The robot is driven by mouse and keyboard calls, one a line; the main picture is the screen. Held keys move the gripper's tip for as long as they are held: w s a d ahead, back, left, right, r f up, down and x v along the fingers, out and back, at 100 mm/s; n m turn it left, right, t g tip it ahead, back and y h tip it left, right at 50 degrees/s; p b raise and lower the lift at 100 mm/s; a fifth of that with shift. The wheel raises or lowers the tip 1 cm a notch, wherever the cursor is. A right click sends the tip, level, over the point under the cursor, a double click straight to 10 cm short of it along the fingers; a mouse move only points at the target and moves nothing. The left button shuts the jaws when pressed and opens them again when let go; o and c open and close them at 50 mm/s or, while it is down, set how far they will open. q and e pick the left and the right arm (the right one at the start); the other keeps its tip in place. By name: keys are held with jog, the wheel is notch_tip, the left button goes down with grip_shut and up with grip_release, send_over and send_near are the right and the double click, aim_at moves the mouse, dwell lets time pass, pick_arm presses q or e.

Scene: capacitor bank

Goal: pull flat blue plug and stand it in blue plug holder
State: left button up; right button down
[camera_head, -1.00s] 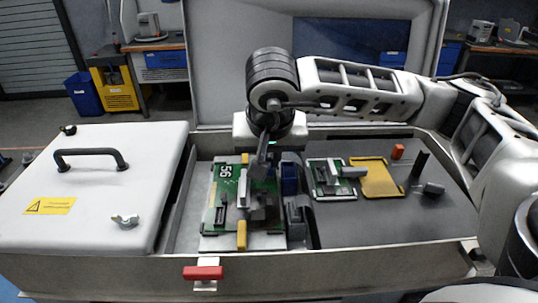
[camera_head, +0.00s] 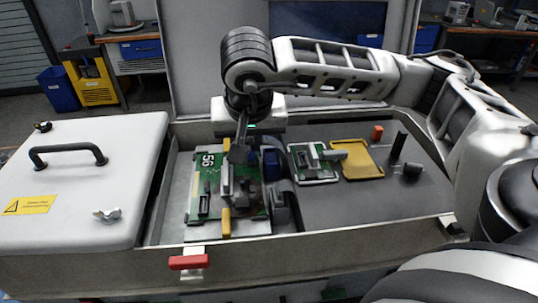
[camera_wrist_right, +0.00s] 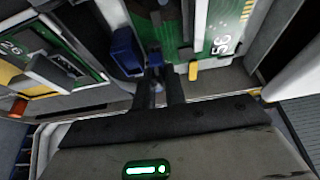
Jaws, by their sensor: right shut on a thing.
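My right gripper (camera_head: 238,152) points down over the green circuit board marked 56 (camera_head: 205,182). In the right wrist view its jaws (camera_wrist_right: 158,84) are shut on a small blue piece (camera_wrist_right: 157,88), most likely the flat blue plug, largely hidden between the fingers. I cannot tell whether it is clear of the board's connector. A dark blue block (camera_head: 271,164), probably the blue plug holder, stands just right of the board; it also shows left of the fingers in the right wrist view (camera_wrist_right: 126,50). My left gripper is not in view.
A smaller green board (camera_head: 314,164) and a yellow tray (camera_head: 360,160) lie to the right. An orange block (camera_head: 377,132) and a dark upright post (camera_head: 398,146) stand beyond. A white lid with a handle (camera_head: 68,155) covers the left. The grey right front surface is clear.

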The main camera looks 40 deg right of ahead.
jog(key=shift+r+p, duration=0.3)
jog(key=shift+r, duration=0.35)
jog(key=shift+r+p, duration=0.4)
jog(key=shift+r, duration=0.25)
jog(key=shift+d, duration=0.1)
jog(key=shift+s+d+f+b, duration=0.1)
jog(key=shift+s+d+b, duration=0.15)
jog(key=shift+d+b, duration=0.1)
jog(key=shift+s+d+b, duration=0.35)
jog(key=shift+s+d, duration=0.1)
jog(key=shift+d, duration=0.25)
jog(key=shift+s+d, duration=0.3)
jog(key=shift+d, duration=0.2)
jog(key=shift+f+b, duration=0.25)
jog(key=shift+b, duration=0.3)
jog(key=shift+f+b, duration=0.75)
